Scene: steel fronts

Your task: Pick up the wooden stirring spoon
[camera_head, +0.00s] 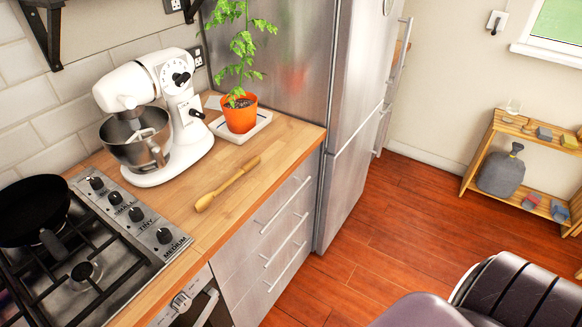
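The wooden stirring spoon (229,183) lies flat on the wooden countertop (178,203). Neither of my grippers is in view.
A white stand mixer (163,115) stands left of the spoon. An orange plant pot (240,113) on a white tray (263,120) is behind it. A stove (107,272) with a black pan (33,210) is at left. A steel fridge (347,130) bounds the counter's right end.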

